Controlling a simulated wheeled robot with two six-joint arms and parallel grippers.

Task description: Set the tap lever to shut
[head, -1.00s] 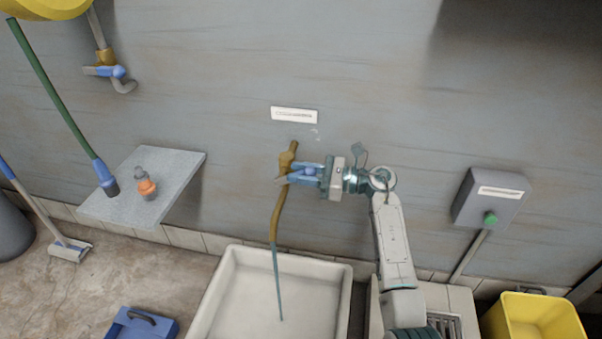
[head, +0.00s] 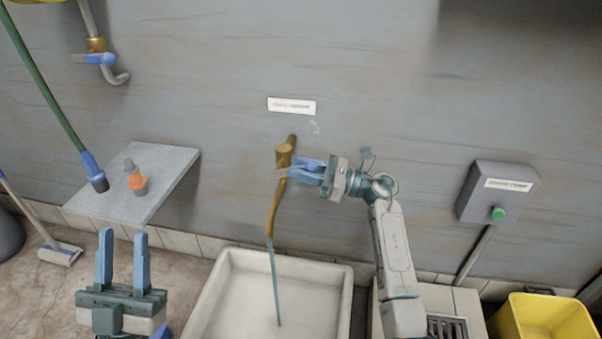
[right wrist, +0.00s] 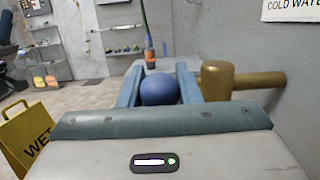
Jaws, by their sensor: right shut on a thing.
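The brass tap (head: 284,155) sticks out of the wall above the sink. A brown spout or hose hangs from it, and a thin bluish stream (head: 275,285) runs down into the sink. My right gripper (head: 302,168) is at the tap's right side. In the right wrist view, its fingers are shut on a round blue knob (right wrist: 160,89), the lever's end, just beside the brass body (right wrist: 217,80). The rest of the lever is hidden. My left gripper (head: 123,258) is open and empty, low on the left, well away from the tap.
The white sink (head: 338,300) stands below the tap. A grey shelf (head: 150,160) with an orange-and-grey bottle (head: 136,179) is on the left. A grey switch box (head: 490,185) and yellow bucket (head: 540,318) are right.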

